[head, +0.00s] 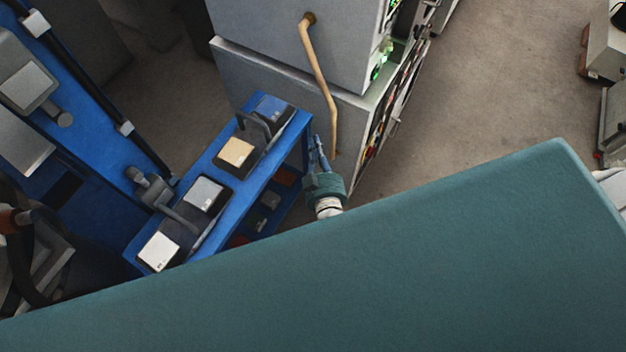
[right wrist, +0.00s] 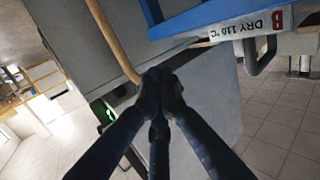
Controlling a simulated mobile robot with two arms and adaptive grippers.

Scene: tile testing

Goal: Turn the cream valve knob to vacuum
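I cannot pick out the cream valve knob in either view. My right gripper (head: 315,145) shows past the edge of a large teal surface in the head view, beside the blue rack and below the tan hose. In the right wrist view its dark fingers (right wrist: 160,84) come together at their tips, and I see nothing between them. The tan hose (head: 318,75) runs down the side of the grey cabinet. It also shows just behind the fingertips in the right wrist view (right wrist: 112,40); I cannot tell whether they touch it. My left gripper is not in view.
A blue rack (head: 228,205) with several small blocks on top stands left of the gripper. The grey cabinet (head: 285,40) with lit panels stands behind. The rack's edge shows a "DRY 110 °C" label (right wrist: 250,27). Open floor (head: 500,80) lies to the right.

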